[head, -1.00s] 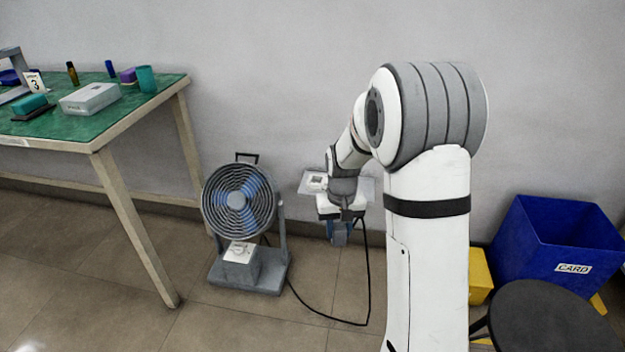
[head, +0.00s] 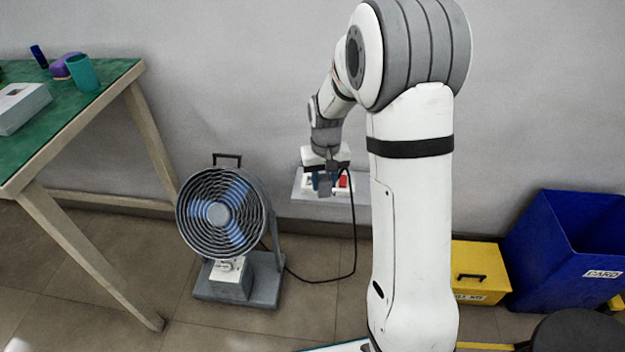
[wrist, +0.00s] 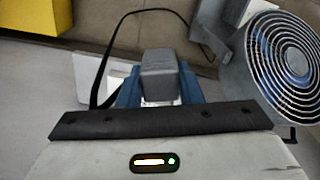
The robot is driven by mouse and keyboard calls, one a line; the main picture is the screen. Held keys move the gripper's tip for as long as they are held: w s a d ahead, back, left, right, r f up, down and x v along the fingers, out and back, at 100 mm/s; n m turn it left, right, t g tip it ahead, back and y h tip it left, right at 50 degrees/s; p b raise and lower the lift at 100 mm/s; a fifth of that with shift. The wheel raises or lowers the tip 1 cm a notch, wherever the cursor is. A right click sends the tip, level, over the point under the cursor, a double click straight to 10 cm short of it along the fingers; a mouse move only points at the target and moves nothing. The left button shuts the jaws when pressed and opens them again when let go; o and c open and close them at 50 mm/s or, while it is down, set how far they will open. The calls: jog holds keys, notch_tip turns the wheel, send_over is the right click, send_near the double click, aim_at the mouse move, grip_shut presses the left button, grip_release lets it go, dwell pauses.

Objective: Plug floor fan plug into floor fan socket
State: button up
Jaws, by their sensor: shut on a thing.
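My gripper (head: 328,185) has blue fingers and is shut on the grey floor fan plug, a block that shows between the fingers in the wrist view (wrist: 160,73). In the head view the plug is mostly hidden by the gripper. The grey wall plate (head: 345,199) bears a white socket unit with a red part (head: 343,182); the gripper is in front of it and covers much of it. I cannot tell whether the plug touches the socket. The grey floor fan (head: 222,215) stands left of the gripper.
A black cord (head: 355,235) hangs from the gripper to the floor and runs to the fan. A green-topped table (head: 75,110) stands at the left. A yellow bin (head: 478,285) and a blue bin (head: 560,260) stand at the right.

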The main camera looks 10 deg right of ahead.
jog(key=shift+w+a, duration=0.1)
jog(key=shift+w+n, duration=0.25)
jog(key=shift+n, duration=0.05)
jog(key=w+n+p, duration=0.1)
jog(key=w+n, duration=1.2)
jog(key=shift+n, duration=0.4)
jog(key=f+b, duration=0.1)
jog(key=f, duration=0.2)
jog(key=f+b, duration=0.1)
jog(key=f, duration=0.3)
jog(key=f+b, duration=0.1)
jog(key=f, duration=0.3)
jog(key=shift+w+b, duration=0.25)
jog(key=shift+b, duration=0.1)
jog(key=o, duration=1)
jog(key=shift+f, duration=0.1)
jog(key=shift+c, duration=0.2)
